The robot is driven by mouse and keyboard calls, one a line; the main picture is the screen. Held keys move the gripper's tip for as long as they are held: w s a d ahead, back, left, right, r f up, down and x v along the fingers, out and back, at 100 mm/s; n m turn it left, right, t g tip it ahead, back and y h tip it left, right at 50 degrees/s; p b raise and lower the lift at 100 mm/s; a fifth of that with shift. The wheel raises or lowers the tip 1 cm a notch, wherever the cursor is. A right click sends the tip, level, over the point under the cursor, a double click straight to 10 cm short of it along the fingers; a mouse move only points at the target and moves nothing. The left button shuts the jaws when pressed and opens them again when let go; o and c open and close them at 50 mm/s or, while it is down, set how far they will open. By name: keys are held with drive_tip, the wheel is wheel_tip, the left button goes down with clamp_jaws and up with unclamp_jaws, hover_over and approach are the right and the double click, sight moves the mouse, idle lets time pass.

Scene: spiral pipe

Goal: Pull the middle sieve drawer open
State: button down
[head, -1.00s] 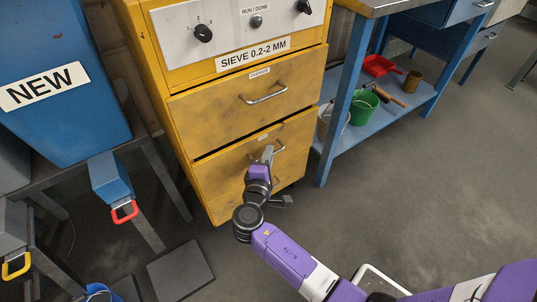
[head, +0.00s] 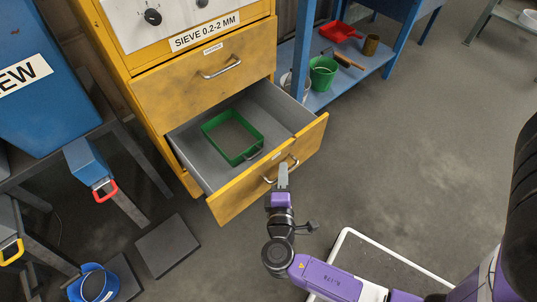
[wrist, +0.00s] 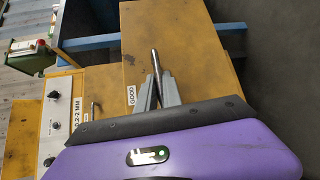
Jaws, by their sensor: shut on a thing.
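The middle sieve drawer (head: 235,194) stands well out of the yellow sieve cabinet, its grey inside open to view. A green tray (head: 213,122) lies in it. My gripper (head: 282,172) is at the drawer front, shut on the metal drawer handle (head: 269,181). In the wrist view, the fingers of my gripper (wrist: 157,88) close around the drawer handle (wrist: 155,62), beside a label reading GOOD on the yellow drawer front (wrist: 185,38).
The top drawer (head: 180,98) is shut. A blue shelf (head: 322,97) with a green bucket (head: 323,73) stands to the right of the drawer. A blue bin (head: 55,105) is at left, and a dark floor plate (head: 168,246) lies below.

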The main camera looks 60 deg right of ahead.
drive_tip(key=shift+s+a+p, duration=0.1)
drive_tip(key=shift+s+a, duration=0.15)
drive_tip(key=shift+s, duration=0.55)
drive_tip(key=shift+s+a+p, duration=0.1)
drive_tip(key=shift+s+a, duration=0.15)
drive_tip(key=shift+s, duration=0.5)
drive_tip(key=shift+s+a+p, duration=0.1)
drive_tip(key=shift+s+a, duration=0.15)
drive_tip(key=shift+s, duration=0.55)
drive_tip(key=c, duration=1.5)
unclamp_jaws()
drive_tip(key=shift+p+v, duration=0.75)
drive_tip(key=shift+v, duration=3.15)
drive_tip(key=shift+f, duration=0.15)
